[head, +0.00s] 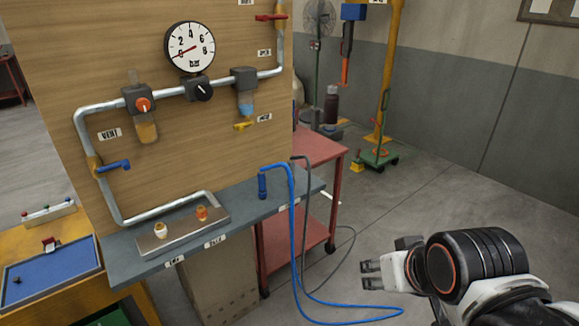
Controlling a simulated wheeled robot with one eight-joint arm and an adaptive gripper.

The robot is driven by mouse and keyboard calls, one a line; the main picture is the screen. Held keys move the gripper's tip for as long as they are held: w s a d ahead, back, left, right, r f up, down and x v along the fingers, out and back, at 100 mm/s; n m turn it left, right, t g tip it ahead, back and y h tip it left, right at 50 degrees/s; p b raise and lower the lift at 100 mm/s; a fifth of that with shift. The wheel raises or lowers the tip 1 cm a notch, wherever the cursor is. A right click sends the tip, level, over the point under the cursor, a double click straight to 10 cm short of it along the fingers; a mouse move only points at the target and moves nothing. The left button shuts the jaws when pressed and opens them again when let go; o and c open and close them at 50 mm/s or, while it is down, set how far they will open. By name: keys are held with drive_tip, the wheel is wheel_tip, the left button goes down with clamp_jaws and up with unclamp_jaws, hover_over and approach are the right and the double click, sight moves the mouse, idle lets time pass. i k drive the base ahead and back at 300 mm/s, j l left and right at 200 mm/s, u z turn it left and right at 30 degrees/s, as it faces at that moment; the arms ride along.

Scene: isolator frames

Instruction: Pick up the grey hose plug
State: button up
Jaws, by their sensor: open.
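The grey hose (307,185) rises from the floor and bends over at its top, above the right end of the grey-blue shelf (240,207). Its plug is not clearly visible; the blue hose in front seems to hide that end. The blue hose (292,215) ends in a blue plug (262,186) that stands upright at the shelf. My gripper (366,274) is open and empty at the lower right, pointing left, apart from both hoses in the picture.
A wooden panel (90,60) with pipes and a gauge (190,47) stands behind the shelf. A metal plate (180,238) with two fittings lies on the shelf. A red cart (318,150) stands behind the hoses. Blue hose loops on the floor near my gripper.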

sight(291, 163)
drive_tip(key=u, duration=1.3)
drive_tip(key=i+l, duration=0.15)
drive_tip(key=l, duration=0.25)
drive_tip(key=i+l, duration=0.2)
drive_tip(key=l, duration=0.2)
drive_tip(key=i+l+z, duration=0.1)
drive_tip(key=l, duration=0.3)
drive_tip(key=i+l, duration=0.25)
drive_tip(key=l, duration=0.15)
drive_tip(key=i+l, duration=0.15)
drive_tip(key=l, duration=0.2)
drive_tip(key=z, duration=0.05)
